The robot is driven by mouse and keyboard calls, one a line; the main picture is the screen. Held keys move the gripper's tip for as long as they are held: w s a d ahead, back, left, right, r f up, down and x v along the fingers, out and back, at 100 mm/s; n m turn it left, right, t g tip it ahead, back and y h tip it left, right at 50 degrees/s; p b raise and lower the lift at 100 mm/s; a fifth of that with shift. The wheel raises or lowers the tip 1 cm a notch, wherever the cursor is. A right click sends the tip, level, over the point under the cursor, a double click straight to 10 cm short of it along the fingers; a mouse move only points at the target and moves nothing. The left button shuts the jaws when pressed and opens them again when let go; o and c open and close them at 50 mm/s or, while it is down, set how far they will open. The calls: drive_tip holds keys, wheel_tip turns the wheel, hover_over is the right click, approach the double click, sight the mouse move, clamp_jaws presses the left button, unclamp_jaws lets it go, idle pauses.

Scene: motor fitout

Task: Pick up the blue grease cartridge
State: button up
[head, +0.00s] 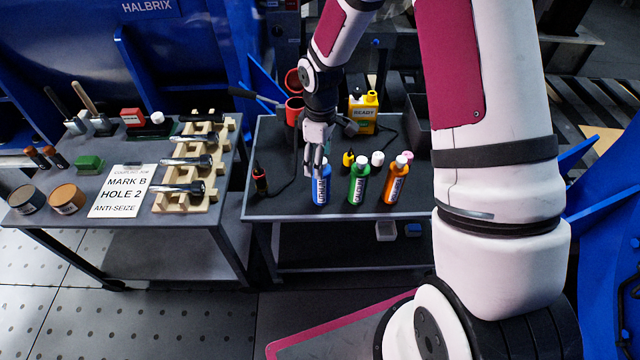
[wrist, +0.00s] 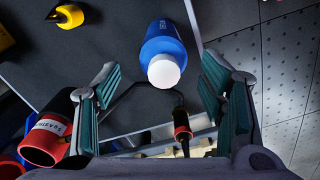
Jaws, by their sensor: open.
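The blue grease cartridge (head: 322,188) stands upright near the front edge of the right-hand table, leftmost of three similar bottles. It has a white cap, and it also shows in the wrist view (wrist: 165,52) between and beyond the fingertips. My gripper (head: 316,168) is above and just behind the cartridge in the head view, partly covering its top. In the wrist view my gripper (wrist: 164,95) is open, with one finger on each side and nothing held. I cannot tell whether a finger touches the cartridge.
A green bottle (head: 359,184) and an orange bottle (head: 396,182) stand right of the cartridge. A black-and-red tool (head: 260,180) stands to its left. The left table (head: 190,235) holds a wooden rack (head: 222,140).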

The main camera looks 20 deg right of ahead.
sight(322, 181)
drive_tip(key=f, duration=0.6)
drive_tip(key=shift+s+d, duration=0.1)
drive_tip(key=shift+s, duration=0.15)
drive_tip(key=shift+c, duration=0.3)
drive_tip(key=shift+r, duration=0.1)
clamp_jaws()
